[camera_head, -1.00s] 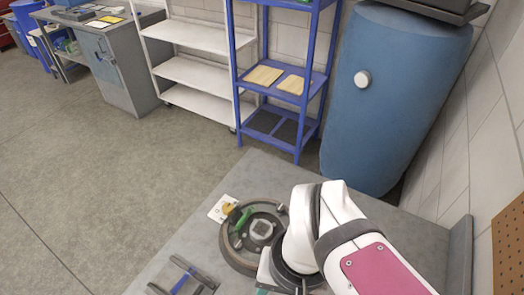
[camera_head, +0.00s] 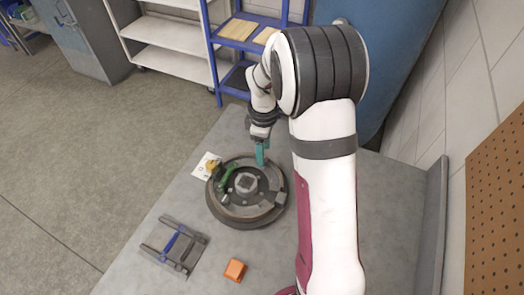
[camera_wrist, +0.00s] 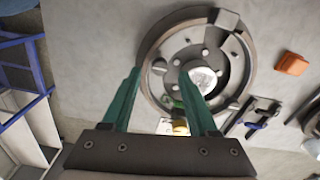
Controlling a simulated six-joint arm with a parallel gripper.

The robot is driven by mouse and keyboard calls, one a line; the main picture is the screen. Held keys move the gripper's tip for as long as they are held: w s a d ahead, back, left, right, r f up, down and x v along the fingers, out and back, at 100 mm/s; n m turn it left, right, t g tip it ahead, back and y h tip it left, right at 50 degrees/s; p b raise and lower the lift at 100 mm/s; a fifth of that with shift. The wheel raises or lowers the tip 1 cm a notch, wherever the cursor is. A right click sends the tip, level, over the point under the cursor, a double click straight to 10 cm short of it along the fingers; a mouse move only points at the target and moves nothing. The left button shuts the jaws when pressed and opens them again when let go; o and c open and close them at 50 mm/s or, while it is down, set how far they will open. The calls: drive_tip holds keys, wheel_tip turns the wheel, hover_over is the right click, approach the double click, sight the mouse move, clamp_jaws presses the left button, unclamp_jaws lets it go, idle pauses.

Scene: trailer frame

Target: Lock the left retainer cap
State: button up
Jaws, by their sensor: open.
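A round grey brake-drum-like assembly (camera_head: 238,215) lies flat on the grey table; it also shows in the wrist view (camera_wrist: 150,48). It has a raised hub, a green lever (camera_head: 228,180) and small fittings around its ring. One small grey cap-like fitting (camera_wrist: 160,65) shows between my fingers in the wrist view. I cannot tell for sure which fitting is the left retainer cap, or whether it is locked. My gripper (camera_head: 262,153) has teal fingers and is above the assembly's far edge. In the wrist view my gripper (camera_wrist: 159,74) is open, with nothing held between the fingers.
An orange block (camera_head: 235,270) and a grey frame with a blue bar (camera_head: 175,246) lie near the assembly. A white plate with a yellow part (camera_head: 207,165) sits at its left. A blue shelf rack (camera_head: 210,50) and blue tank (camera_head: 400,75) stand behind. The table's right side is clear.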

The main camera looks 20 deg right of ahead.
drive_tip(key=shift+f, duration=1.55)
clamp_jaws()
